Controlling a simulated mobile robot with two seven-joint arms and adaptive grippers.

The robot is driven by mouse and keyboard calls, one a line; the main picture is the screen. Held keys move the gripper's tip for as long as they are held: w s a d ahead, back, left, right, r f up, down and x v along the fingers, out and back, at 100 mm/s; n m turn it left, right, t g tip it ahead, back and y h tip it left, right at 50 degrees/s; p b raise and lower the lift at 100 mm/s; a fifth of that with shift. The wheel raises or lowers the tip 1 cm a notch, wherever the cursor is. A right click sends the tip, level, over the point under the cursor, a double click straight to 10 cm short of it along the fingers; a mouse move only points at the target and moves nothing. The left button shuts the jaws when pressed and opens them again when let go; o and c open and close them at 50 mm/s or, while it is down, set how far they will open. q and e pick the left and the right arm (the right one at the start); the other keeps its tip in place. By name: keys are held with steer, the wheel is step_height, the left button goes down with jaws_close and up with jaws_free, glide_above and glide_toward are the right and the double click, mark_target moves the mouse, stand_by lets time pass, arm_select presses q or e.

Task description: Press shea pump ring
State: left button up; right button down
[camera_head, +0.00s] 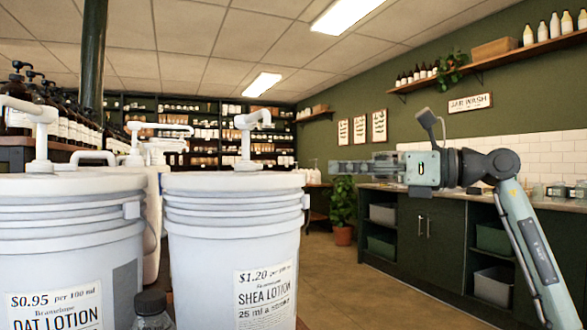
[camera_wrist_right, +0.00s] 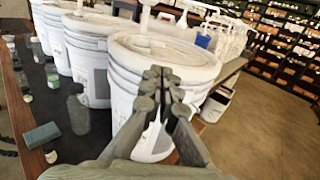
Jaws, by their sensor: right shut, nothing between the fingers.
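The shea lotion bucket (camera_head: 215,225) is a white ribbed pail with a shea lotion label (camera_head: 265,298) on its front. Its white pump (camera_head: 247,140) stands upright from the lid, the spout at the top. A ring at the pump's base is too small to make out clearly. My right gripper (camera_head: 335,166) is shut and empty, pointing left, to the right of the pump and apart from it in the picture. In the right wrist view my shut fingers (camera_wrist_right: 160,74) show in front of a white bucket (camera_wrist_right: 121,82), hiding part of it. My left gripper is not in view.
The oat lotion bucket (camera_head: 65,235) stands left of the shea bucket, with its own pump (camera_head: 38,125). A dark-capped bottle (camera_head: 151,312) stands in front between them. A counter with dark green cabinets (camera_head: 435,235) runs along the right. Floor (camera_head: 350,285) between is open.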

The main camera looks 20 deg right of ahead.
mark_target(261, 167)
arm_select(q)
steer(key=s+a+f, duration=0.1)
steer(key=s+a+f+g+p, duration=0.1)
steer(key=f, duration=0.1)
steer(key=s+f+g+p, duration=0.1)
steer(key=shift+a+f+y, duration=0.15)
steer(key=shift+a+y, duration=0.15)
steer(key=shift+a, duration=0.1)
arm_select(e)
steer(key=x, duration=1.3)
steer(key=shift+w+a, duration=0.25)
steer(key=shift+w, duration=0.1)
